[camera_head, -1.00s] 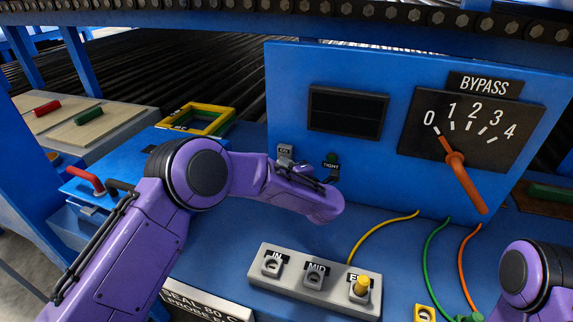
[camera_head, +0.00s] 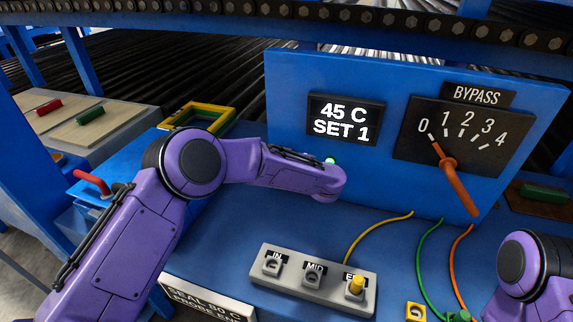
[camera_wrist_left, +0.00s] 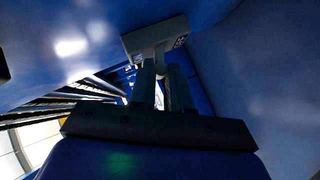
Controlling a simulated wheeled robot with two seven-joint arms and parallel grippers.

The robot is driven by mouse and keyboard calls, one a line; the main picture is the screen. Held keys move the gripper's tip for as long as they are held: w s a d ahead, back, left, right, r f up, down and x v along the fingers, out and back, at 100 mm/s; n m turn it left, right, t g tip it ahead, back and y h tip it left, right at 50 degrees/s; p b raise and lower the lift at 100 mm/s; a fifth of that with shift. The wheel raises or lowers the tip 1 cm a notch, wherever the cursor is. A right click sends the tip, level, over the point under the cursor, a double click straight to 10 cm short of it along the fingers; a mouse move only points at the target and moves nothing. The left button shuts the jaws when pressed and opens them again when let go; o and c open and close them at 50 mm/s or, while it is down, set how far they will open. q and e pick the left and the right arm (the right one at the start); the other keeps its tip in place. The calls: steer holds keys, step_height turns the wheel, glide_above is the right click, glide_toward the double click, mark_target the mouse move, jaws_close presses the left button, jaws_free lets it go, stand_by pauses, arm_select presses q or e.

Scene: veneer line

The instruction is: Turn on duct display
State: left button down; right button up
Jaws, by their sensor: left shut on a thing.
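The duct display (camera_head: 345,119) on the blue upright panel is lit and reads "45 C SET 1" in white. A small lamp (camera_head: 330,161) below it glows green, partly covered by my left arm. My left gripper (camera_wrist_left: 162,75) is shut on the lever of a grey switch (camera_wrist_left: 155,35) in the left wrist view. In the head view my left wrist hides the gripper and the switch. My right arm shows at the lower right edge; its gripper is out of view.
A bypass dial (camera_head: 470,137) with an orange lever (camera_head: 455,182) is on the panel's right. A grey socket block (camera_head: 315,281) labelled IN and MID holds a yellow plug (camera_head: 357,284). Yellow, green and orange cables lie near it. A yellow frame (camera_head: 198,114) lies behind my left arm.

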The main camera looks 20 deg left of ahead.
arm_select(q)
steer(key=c, duration=1.1)
jaws_free()
